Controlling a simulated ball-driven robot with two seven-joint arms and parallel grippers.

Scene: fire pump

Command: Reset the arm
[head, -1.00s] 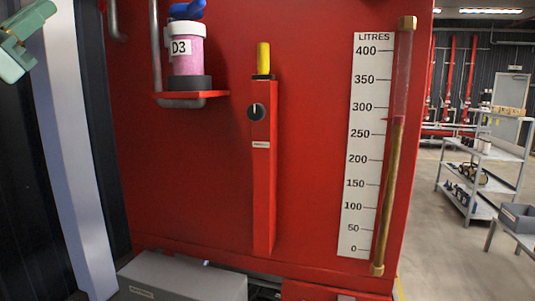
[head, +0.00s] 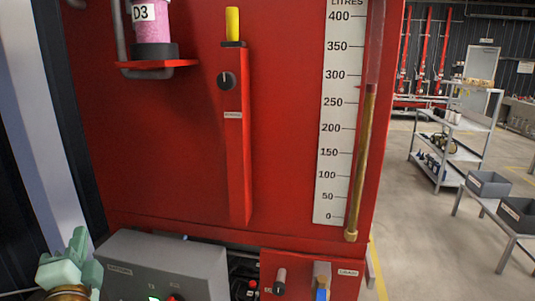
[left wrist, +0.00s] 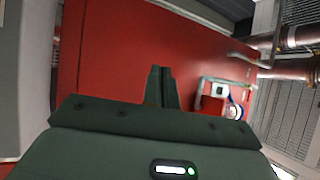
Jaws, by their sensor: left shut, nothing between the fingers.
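My left gripper (head: 78,240) shows pale green at the lower left of the head view, beside the grey control box and in front of the dark wall. Its fingers point up. In the left wrist view the two dark fingers (left wrist: 162,88) are together with nothing between them, and the red tank side lies beyond them. The rest of my left arm is mostly cut off by the frame. My right gripper is in neither view.
The red tank (head: 290,120) carries a litre gauge (head: 335,120), a yellow-topped red post (head: 237,140) and a shelf (head: 157,70) with a pink D3 container (head: 153,25). A grey control box (head: 165,262) stands below. Shelving (head: 450,150) and open floor lie right.

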